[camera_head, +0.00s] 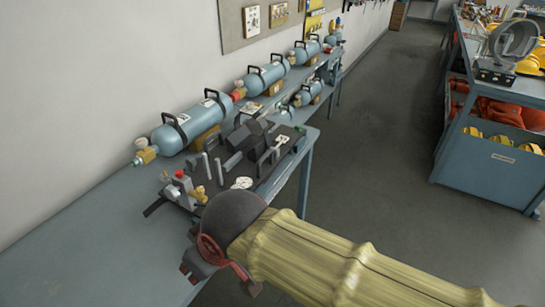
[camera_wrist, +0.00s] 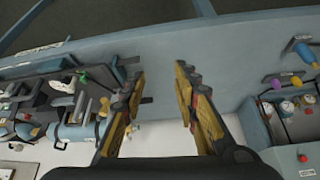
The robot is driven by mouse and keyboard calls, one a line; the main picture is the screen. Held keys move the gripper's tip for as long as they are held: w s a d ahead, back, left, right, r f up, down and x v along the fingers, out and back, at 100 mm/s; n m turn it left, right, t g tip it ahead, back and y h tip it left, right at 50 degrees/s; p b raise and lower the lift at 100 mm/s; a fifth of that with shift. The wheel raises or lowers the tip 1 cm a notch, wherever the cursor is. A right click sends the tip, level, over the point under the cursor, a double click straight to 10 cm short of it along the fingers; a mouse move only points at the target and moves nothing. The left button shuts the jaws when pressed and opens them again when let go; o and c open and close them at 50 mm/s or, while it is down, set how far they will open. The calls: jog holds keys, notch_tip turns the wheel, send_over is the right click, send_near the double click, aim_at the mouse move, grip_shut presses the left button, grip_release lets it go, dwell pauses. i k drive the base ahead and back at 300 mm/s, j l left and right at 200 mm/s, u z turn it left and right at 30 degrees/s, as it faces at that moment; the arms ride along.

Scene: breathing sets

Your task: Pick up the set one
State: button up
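Several breathing sets with light-blue cylinders stand on the grey-blue bench along the wall; no label tells me which is set one. The nearest cylinder (camera_head: 192,122) lies at the back of the bench, with black handles and a brass valve. A black backplate with straps and fittings (camera_head: 240,158) lies in front of it. In the wrist view a blue cylinder (camera_wrist: 72,133) and black gear (camera_wrist: 55,105) are at the left. My gripper (camera_wrist: 160,72) is open, its fingers apart with nothing between them, to the right of that gear. In the head view my wrist hides part of the bench.
More blue cylinders (camera_head: 267,77) stand farther along the bench (camera_head: 75,235). A box with gauges (camera_wrist: 292,118) is at the right in the wrist view. Another bench (camera_head: 490,175) with yellow and orange gear stands across the clear floor (camera_head: 385,130).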

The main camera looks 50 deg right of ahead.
aim_at(244, 151)
jog(key=z, duration=1.1)
jog(key=i+l+z, duration=0.1)
jog(key=i+l, duration=0.15)
jog(key=i, duration=0.15)
jog(key=i+l+z, duration=0.1)
jog(key=i+l, duration=0.15)
jog(key=i, duration=0.15)
jog(key=i+l+z, duration=0.1)
jog(key=i, duration=0.3)
jog(key=l, duration=0.05)
